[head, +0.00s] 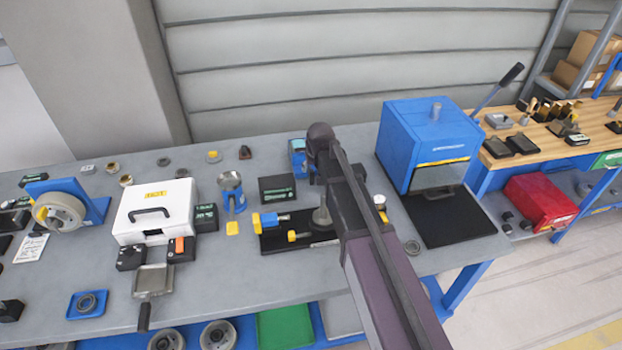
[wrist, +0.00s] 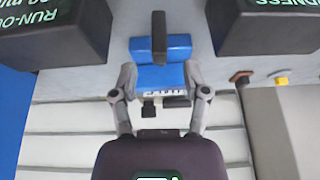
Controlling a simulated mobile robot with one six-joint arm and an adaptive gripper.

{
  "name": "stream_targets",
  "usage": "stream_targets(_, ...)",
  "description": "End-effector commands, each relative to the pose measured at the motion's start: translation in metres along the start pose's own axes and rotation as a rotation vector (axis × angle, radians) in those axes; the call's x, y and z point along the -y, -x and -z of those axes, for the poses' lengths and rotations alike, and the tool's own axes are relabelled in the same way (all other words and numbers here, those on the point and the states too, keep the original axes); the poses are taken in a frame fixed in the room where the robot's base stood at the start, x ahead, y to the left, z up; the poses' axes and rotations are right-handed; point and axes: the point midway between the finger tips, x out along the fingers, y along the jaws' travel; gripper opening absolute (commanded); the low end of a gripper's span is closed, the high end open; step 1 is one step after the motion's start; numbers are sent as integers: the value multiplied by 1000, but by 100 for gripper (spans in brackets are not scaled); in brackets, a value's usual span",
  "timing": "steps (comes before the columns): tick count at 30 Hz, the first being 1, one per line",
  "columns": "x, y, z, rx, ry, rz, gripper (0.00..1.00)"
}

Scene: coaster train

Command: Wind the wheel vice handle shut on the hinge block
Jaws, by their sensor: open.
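A blue vice-like unit (head: 298,158) stands at the back of the bench, partly hidden by my arm. In the wrist view it is a blue body (wrist: 168,48) with white lettering and a dark bar (wrist: 159,36) that looks like its handle. My gripper (wrist: 161,82) is open, with one finger on each side of the lettered blue part; I cannot tell whether they touch it. In the head view my gripper (head: 318,172) is mostly hidden behind my own arm. I cannot pick out the hinge block with certainty.
A black plate with blue and yellow clamp parts (head: 268,220) lies in front. A blue cabinet (head: 425,145) stands right; a white case (head: 155,210) and a wheel stand (head: 65,210) stand left.

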Motion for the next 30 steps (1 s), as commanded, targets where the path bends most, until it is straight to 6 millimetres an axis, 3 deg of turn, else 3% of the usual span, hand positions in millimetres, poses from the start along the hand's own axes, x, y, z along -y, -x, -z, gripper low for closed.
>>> stream_targets(15, -1, -43, -1, 0, -1, 0, 60)
stream_targets(30, -1, -50, 0, 0, -1, 0, 60)
